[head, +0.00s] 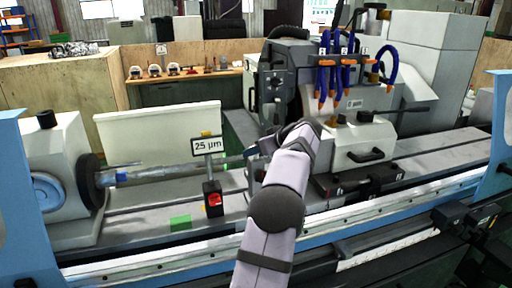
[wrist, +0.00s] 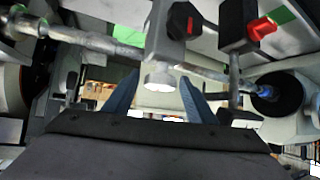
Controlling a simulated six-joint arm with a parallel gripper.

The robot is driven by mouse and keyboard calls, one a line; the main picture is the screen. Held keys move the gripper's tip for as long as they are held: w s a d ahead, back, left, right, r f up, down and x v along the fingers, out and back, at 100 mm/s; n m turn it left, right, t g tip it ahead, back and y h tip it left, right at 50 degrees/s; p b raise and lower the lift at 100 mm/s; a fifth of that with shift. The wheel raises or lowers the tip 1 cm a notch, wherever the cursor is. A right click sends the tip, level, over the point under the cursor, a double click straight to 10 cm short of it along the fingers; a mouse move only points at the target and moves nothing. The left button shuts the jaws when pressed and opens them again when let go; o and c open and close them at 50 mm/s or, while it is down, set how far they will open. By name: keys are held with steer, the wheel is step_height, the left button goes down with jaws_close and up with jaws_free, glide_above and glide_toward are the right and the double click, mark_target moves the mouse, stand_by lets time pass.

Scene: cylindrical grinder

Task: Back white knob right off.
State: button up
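The white knob (wrist: 160,82) shows in the wrist view as a pale round cap at the end of a light grey block (wrist: 164,45). My gripper (wrist: 159,78) has its two blue-grey fingers spread, one on each side of the knob, with visible gaps. The knob lies between the fingertips in the picture; I cannot tell how deep it sits between them. In the head view my gripper (head: 252,152) is small beside the grey shaft, partly hidden by my wrist. I cannot make out the knob there.
A long grey shaft (head: 150,172) runs from the headstock (head: 60,165) toward my gripper. A post with a "25 µm" display (head: 209,146) stands on a black block with a red part (head: 213,199), close left of my arm. The wheel head (head: 360,135) is right.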

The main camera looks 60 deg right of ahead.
steer(key=shift+s, duration=0.1)
steer(key=b+v, duration=0.1)
steer(key=v, duration=0.6)
steer(key=shift+b, duration=0.35)
